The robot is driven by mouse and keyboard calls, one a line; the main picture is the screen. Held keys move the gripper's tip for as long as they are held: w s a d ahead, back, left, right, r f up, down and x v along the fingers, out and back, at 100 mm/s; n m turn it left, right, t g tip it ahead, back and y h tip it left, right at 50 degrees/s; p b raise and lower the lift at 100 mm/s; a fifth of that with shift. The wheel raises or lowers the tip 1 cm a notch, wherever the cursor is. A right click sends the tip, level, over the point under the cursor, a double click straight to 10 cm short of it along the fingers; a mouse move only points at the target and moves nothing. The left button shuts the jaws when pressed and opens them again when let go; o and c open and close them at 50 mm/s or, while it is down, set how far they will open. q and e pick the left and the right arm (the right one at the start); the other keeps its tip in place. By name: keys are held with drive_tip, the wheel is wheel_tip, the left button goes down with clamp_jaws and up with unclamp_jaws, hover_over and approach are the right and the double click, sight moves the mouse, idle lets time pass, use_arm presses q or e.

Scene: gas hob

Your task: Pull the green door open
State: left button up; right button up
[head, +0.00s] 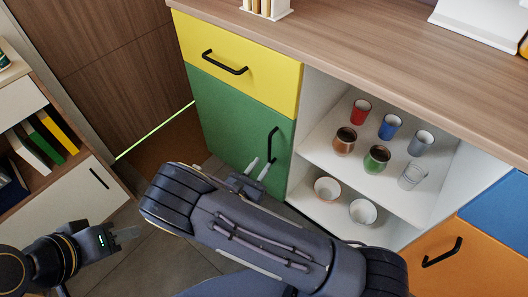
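The green door (225,115) is on the lower left of the cabinet, below the yellow drawer, and looks closed, flush with the front. Its black upright handle (271,145) is near the door's right edge. My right gripper (259,168) is in front of the door, close to the handle's lower end. Its two fingers are apart with nothing visible between them; I cannot tell whether they touch the handle. My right forearm hides the door's lower part. My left gripper (126,236) is at the lower left, away from the door; its finger opening is unclear.
The yellow drawer (240,62) is above the door. An open shelf (345,165) to the right holds several cups and two bowls. An orange front (470,265) is further right. A bookshelf (40,165) stands at left. Floor shows between it and the cabinet.

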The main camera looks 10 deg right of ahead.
sight(269, 150)
drive_tip(key=x, duration=0.2)
drive_tip(key=b+x, duration=0.1)
drive_tip(key=x, duration=0.4)
drive_tip(key=shift+w+f, duration=0.2)
drive_tip(key=shift+w, duration=0.35)
drive_tip(key=shift+a, duration=0.1)
clamp_jaws()
